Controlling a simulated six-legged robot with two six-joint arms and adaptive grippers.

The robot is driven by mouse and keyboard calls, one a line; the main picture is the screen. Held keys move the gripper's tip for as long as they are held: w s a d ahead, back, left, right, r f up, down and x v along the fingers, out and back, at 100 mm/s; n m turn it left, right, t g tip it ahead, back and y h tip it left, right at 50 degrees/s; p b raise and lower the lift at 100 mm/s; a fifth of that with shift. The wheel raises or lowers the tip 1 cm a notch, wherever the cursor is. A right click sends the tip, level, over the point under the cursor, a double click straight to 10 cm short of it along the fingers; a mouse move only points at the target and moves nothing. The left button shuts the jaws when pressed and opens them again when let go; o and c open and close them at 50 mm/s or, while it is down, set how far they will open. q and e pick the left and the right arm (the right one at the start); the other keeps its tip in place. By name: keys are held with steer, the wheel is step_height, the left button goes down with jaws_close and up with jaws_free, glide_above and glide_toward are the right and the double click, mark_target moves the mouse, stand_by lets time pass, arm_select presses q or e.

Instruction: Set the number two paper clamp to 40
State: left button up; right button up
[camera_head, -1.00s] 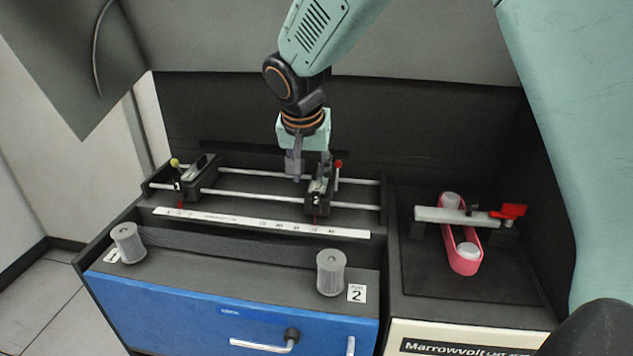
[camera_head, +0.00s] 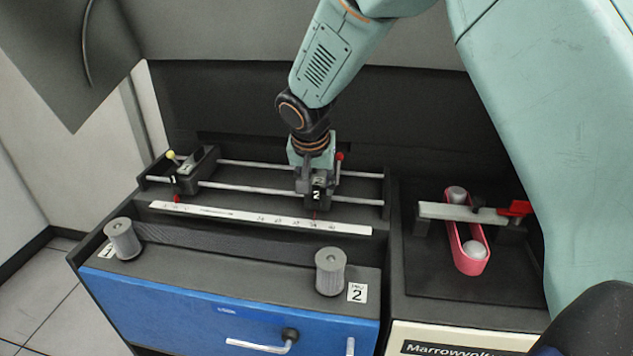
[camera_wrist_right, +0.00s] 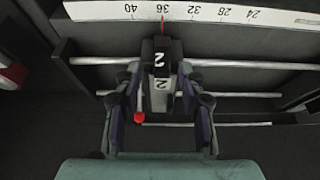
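The number two paper clamp (camera_head: 317,195) is a dark block with a "2" label and a red-knobbed lever, on two metal rails. In the right wrist view the clamp (camera_wrist_right: 161,60) has its red pointer at about 36 on the white scale (camera_wrist_right: 225,14); the 40 mark is to the left there. My right gripper (camera_wrist_right: 160,75) reaches down around the clamp, one finger on each side. The fingers look spread, with narrow gaps beside the block; contact is not clear. The red knob (camera_wrist_right: 139,117) shows between the fingers. My left gripper is not in view.
The other clamp (camera_head: 190,170), with a yellow knob, sits at the left end of the rails (camera_head: 245,187). Two grey rollers (camera_head: 330,272) stand in front, above a blue panel (camera_head: 200,305). A pink-belted device (camera_head: 468,245) with a red handle is on the right.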

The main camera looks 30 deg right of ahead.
steer(key=shift+w+f, duration=0.1)
steer(key=shift+f, duration=0.05)
steer(key=shift+s+a+r, duration=0.2)
steer(key=shift+a, duration=0.05)
steer(key=shift+s+a+r, duration=0.15)
steer(key=shift+a, duration=0.05)
steer(key=shift+c, duration=1.3)
steer(key=shift+w+d+f, duration=0.25)
steer(key=shift+d, duration=0.15)
steer(key=c, duration=0.5)
steer(key=shift+a, duration=0.1)
jaws_close()
